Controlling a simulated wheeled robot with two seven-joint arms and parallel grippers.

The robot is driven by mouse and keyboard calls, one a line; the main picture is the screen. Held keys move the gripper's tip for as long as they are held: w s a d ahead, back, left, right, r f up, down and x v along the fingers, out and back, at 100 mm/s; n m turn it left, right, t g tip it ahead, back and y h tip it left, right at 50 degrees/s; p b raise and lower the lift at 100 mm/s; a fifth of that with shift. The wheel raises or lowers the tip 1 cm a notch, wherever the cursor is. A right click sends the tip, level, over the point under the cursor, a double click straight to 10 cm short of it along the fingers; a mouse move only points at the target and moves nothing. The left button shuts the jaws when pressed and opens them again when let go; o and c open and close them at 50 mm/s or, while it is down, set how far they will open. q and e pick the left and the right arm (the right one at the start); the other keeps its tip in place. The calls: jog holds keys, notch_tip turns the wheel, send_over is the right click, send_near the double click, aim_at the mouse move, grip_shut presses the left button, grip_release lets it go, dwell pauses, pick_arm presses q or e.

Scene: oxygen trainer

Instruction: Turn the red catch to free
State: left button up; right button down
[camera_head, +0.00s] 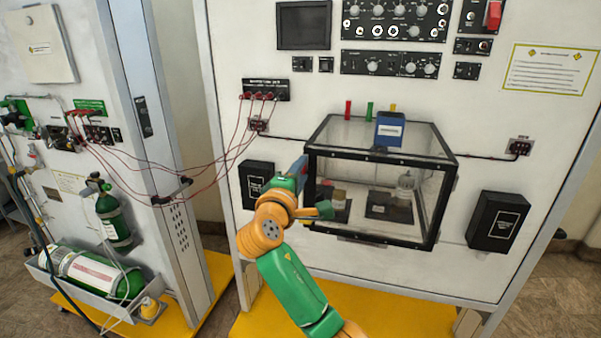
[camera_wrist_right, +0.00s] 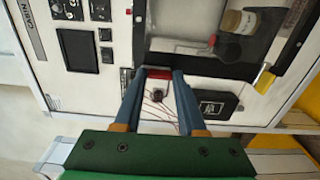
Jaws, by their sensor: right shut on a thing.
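The clear black-edged box (camera_head: 435,205) stands out from the white panel, with its lid on top. My right gripper (camera_head: 302,165) is at the left side of this box in the head view. In the right wrist view, the two blue fingers of my right gripper (camera_wrist_right: 158,77) are closed in on the red catch (camera_wrist_right: 157,72) at the box's edge, one finger on each side. In the head view the catch is hidden behind my gripper. My left gripper is not in view.
Thin red leads (camera_head: 235,140) hang between the panels, left of my arm. Black boxes stand on the panel left (camera_head: 254,178) and right (camera_head: 497,221) of the clear box. Jars (camera_head: 405,184) are inside it. Green cylinders (camera_head: 95,272) are at far left.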

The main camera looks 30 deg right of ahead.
jog(key=shift+c, duration=2.4)
grip_release()
jog(key=shift+s+a+f, duration=0.15)
jog(key=b+v, duration=0.3)
jog(key=v, duration=0.3)
jog(key=shift+s+a, duration=0.2)
jog(key=shift+a, duration=0.05)
jog(key=shift+d, duration=0.15)
